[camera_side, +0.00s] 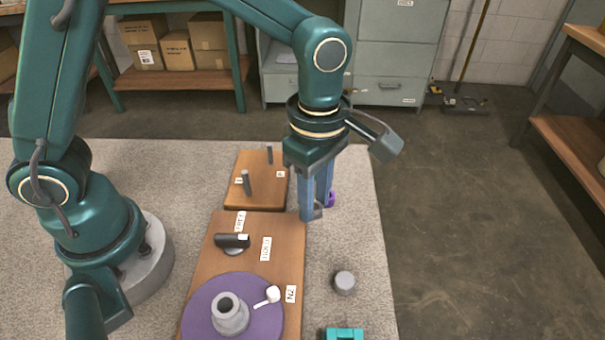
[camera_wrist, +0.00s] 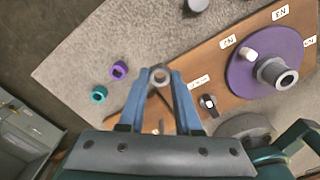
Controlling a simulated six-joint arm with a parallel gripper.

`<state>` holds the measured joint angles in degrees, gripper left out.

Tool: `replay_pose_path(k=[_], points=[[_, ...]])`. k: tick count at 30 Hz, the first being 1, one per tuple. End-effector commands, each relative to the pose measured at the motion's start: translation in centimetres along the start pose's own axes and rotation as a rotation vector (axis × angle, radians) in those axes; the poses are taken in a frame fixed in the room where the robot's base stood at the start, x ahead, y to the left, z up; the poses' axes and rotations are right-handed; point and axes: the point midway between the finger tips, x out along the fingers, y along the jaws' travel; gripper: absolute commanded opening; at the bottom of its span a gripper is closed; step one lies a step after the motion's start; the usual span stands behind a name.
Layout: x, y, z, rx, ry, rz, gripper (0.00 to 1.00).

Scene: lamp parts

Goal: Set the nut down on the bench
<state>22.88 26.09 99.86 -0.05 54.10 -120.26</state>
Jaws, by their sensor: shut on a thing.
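My gripper (camera_side: 317,212) has blue fingers pointing down, shut on a small grey nut (camera_wrist: 160,76). In the wrist view the nut sits between the fingertips with its hole showing. In the side view a bit of the grey nut (camera_side: 318,210) shows at the fingertips. The nut is over the light speckled bench (camera_side: 350,240), just past the wooden board's right edge in the side view. Whether it touches the bench is hard to tell.
A purple ring (camera_wrist: 119,70) and a teal ring (camera_wrist: 99,94) lie near the gripper.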

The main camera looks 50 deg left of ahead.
Motion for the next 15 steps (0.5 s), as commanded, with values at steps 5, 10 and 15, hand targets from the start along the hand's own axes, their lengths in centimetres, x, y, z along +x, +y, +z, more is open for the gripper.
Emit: replay_pose_path(k=[5, 10, 15], points=[[1.2, -0.4, 2.1, 0.001, 0.0, 0.0, 0.0], [2.6, -0.5, 2.3, -0.002, 0.002, -0.002, 0.0], [4.9, -0.5, 2.3, -0.002, 0.002, -0.002, 0.0]])
